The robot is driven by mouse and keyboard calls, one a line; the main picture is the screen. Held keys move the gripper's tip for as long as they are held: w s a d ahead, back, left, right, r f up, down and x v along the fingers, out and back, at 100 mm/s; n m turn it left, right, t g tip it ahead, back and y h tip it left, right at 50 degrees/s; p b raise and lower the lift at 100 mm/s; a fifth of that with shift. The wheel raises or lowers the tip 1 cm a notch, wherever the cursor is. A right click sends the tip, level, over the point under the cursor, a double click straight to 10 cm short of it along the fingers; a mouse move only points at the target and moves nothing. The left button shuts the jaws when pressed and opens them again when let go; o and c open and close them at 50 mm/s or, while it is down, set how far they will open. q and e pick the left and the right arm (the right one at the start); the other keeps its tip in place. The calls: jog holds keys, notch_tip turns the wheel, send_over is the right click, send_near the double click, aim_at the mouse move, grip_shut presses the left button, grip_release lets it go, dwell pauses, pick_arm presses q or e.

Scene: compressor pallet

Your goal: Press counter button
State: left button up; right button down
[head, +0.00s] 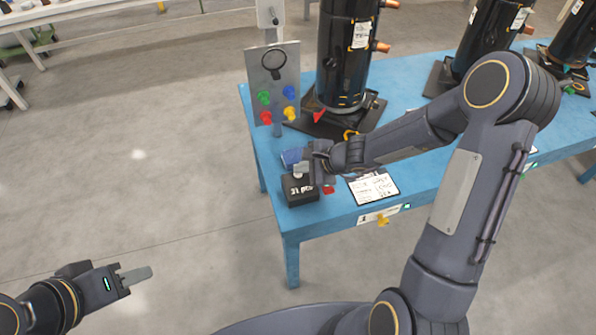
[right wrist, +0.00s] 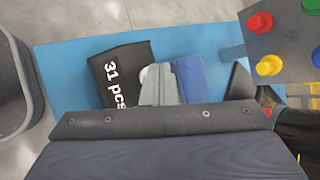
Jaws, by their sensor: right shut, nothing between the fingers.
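The counter is a black box (head: 302,190) marked "31 pcs", on the front left corner of the blue table (head: 345,212). In the right wrist view the counter (right wrist: 112,75) lies just left of my right gripper's fingers (right wrist: 162,85). My right gripper (head: 302,169) is shut and empty, its fingertips at the counter's upper side. A pale rounded edge shows beside the fingertips, perhaps the button; the fingers hide most of it. I cannot tell whether they touch it. My left gripper (head: 135,275) is low at the left over the floor, away from the table; its finger gap is not clear.
A blue object (head: 291,157) lies behind the counter. A grey panel (head: 262,75) with several coloured buttons stands behind it. A black compressor (head: 343,60) stands on the table, and a labelled sheet (head: 373,187) lies right of the counter. The floor at left is clear.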

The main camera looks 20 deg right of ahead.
aim_at(302, 175)
dwell(0.3)
jog(key=shift+r+p, duration=0.8)
jog(key=shift+r, duration=0.1)
notch_tip(302, 175, up, 5)
jog(key=p, duration=0.4)
dwell(2.4)
